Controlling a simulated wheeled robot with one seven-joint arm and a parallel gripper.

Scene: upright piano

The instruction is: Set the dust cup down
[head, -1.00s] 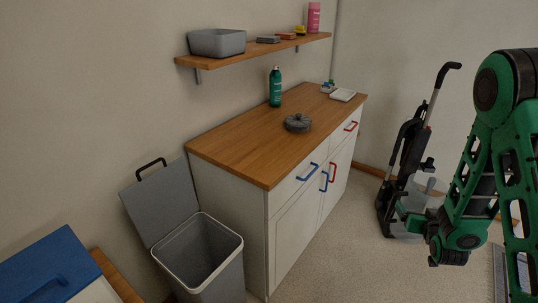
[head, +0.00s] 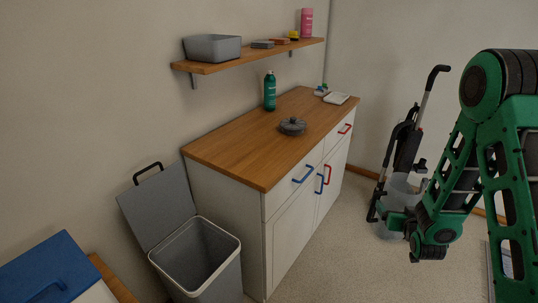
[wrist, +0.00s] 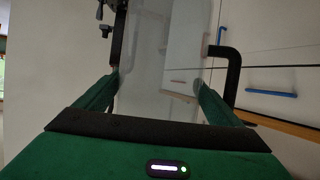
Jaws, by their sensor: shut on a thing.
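The dust cup is a clear, see-through cylinder (head: 402,186) in front of the vacuum's lower body in the head view. In the wrist view the clear cup (wrist: 165,60) fills the space between my fingers, with its black handle (wrist: 234,72) on the right. My gripper (wrist: 158,86) is shut on the cup; in the head view my green gripper (head: 392,220) is at the cup's lower part. The cup appears held above the floor. I cannot tell whether it touches the vacuum (head: 408,140).
A wooden-topped cabinet (head: 235,150) stands to the left, holding a grey lidded pot (head: 292,126), a green bottle (head: 270,92) and a white item (head: 336,98). A grey bin (head: 205,255) with its lid raised stands before it. Open floor (head: 330,250) lies between cabinet and arm.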

